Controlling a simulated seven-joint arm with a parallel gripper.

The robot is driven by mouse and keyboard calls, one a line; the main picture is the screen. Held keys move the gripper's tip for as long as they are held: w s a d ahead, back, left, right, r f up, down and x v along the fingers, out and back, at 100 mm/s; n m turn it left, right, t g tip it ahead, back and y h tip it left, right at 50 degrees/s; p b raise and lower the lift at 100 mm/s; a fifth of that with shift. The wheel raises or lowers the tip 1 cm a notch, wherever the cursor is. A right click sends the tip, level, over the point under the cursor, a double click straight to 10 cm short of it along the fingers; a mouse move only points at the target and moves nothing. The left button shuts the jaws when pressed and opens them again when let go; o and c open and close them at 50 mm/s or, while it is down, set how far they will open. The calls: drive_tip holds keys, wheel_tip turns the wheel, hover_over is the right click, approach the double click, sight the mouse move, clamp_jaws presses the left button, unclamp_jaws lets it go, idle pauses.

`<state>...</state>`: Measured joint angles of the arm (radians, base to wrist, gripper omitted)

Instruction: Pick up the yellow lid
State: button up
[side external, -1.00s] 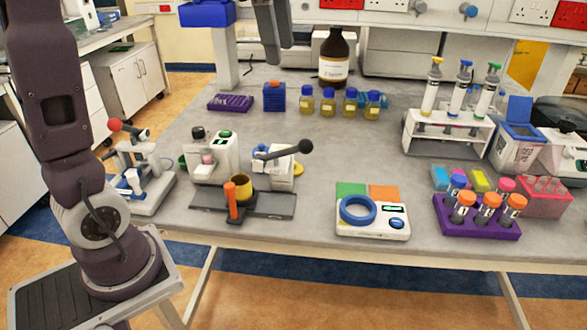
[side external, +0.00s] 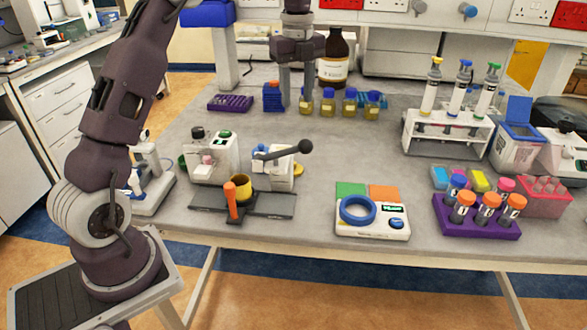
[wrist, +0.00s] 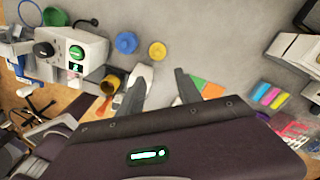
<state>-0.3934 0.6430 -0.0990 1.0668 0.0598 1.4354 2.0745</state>
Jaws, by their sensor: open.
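The yellow lid (wrist: 157,51) lies flat on the grey bench in the wrist view, just beyond and between my fingertips. In the side view only part of the yellow lid (side external: 298,170) shows, behind the white device with the black-knobbed lever. My gripper (side external: 297,102) points down above the bench, in front of the brown bottle in the picture. In the wrist view my gripper (wrist: 160,76) has its two fingers well apart, with nothing held between them.
A blue lid (wrist: 126,42) lies left of the yellow one in the wrist view. The lever device (side external: 274,170) and a yellow cup (side external: 239,188) stand nearby. Several yellow-filled bottles (side external: 328,103) stand behind. Bare bench (side external: 350,145) lies right of the lever.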

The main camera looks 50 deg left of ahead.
drive_tip(key=f, duration=1.8)
drive_tip(key=shift+s+a+f, duration=0.25)
drive_tip(key=shift+s+f, duration=0.05)
drive_tip(key=shift+c, duration=0.3)
clamp_jaws()
